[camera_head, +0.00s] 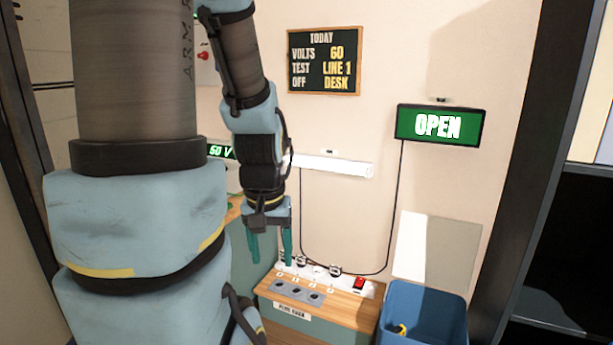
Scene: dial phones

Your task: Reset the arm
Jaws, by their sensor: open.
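My gripper (270,236) hangs at the end of my blue and grey arm, pointing down. Its two teal fingers are apart with nothing between them. It is in front of the wall, by the left end of a wooden-topped cabinet (335,306). I cannot tell how far it is from the cabinet. My arm fills the left of the view and hides much of the wall and whatever stands behind it.
The cabinet bears several sockets or knobs and a red switch (359,283). A blue bin (425,312) stands to its right. On the wall are a chalkboard (325,61), a green OPEN sign (438,126) with a hanging cord, and a white tube light (334,165).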

